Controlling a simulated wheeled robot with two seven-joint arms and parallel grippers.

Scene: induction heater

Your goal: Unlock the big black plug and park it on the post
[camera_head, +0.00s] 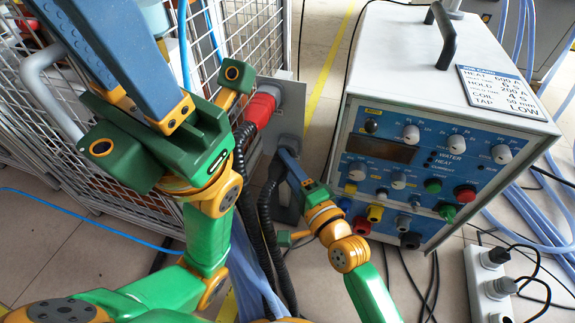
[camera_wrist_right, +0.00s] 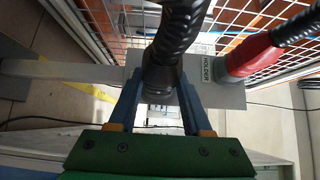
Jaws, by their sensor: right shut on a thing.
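The big black plug (camera_wrist_right: 160,78) sits between the two blue fingers of my right gripper (camera_wrist_right: 160,85) in the wrist view, with a ribbed black hose rising from it. In the head view my right gripper (camera_head: 288,160) is at the black plug (camera_head: 276,168), close against the grey plate of the post (camera_head: 291,98). The plate (camera_wrist_right: 232,96) carries a HOLDER label beside the plug. Whether the plug is seated in the plate is hidden. My left gripper (camera_head: 95,45) is large at the upper left, raised near the camera, its fingertips out of frame.
A red plug (camera_head: 262,105) sits in the same plate, just beside the black one. A wire mesh cage (camera_head: 255,35) stands behind. The heater unit (camera_head: 420,150) with knobs and sockets is at the right. Hoses and cables hang below the plate; a power strip (camera_head: 490,285) lies lower right.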

